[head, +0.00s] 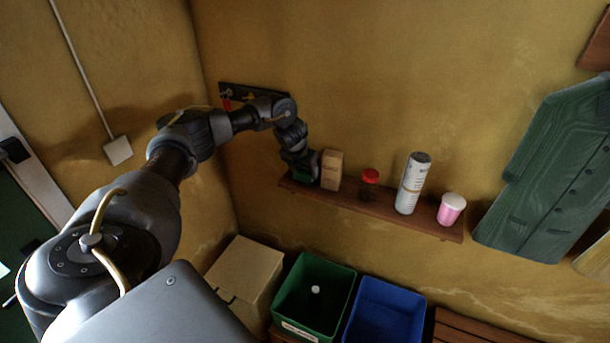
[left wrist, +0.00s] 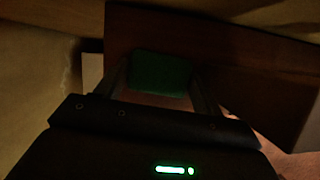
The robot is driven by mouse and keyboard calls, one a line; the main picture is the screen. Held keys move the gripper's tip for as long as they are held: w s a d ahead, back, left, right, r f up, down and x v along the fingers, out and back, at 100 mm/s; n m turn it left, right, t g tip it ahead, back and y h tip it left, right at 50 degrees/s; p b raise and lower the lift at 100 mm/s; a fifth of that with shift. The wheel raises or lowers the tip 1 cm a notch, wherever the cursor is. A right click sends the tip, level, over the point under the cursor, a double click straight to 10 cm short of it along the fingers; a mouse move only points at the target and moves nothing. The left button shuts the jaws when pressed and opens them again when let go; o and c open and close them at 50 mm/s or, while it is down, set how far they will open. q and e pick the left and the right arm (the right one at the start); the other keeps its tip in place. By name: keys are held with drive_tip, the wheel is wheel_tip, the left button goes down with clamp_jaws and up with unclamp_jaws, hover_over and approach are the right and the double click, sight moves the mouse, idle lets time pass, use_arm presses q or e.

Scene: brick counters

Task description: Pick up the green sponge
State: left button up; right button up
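The green sponge (left wrist: 160,74) shows in the left wrist view, between the two fingers of my left gripper (left wrist: 161,80). The fingers flank it closely on both sides; the dark picture does not show whether they press on it. In the head view my left gripper (head: 306,172) is at the left end of the wooden shelf (head: 400,216), and a little dark green of the sponge shows there, mostly hidden by the gripper. I cannot tell whether the sponge rests on the shelf. My right gripper is not in view.
A tan carton (head: 332,170) stands just right of my left gripper. Further right are a red-lidded jar (head: 369,183), a white can (head: 412,184) and a pink cup (head: 451,210). Below are a cardboard box (head: 245,267), a green bin (head: 332,264) and a blue bin (head: 402,287).

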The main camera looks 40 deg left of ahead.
sight(305, 172)
use_arm(q)
drive_tip(key=c, duration=0.4)
drive_tip(key=shift+w+r, duration=0.1)
drive_tip(key=shift+r, duration=0.35)
wheel_tip(305, 172, up, 6)
drive_tip(key=b, duration=0.2)
drive_tip(key=shift+b, duration=0.3)
wheel_tip(305, 172, up, 11)
drive_tip(key=shift+r+p, duration=0.1)
drive_tip(key=shift+p, duration=1.05)
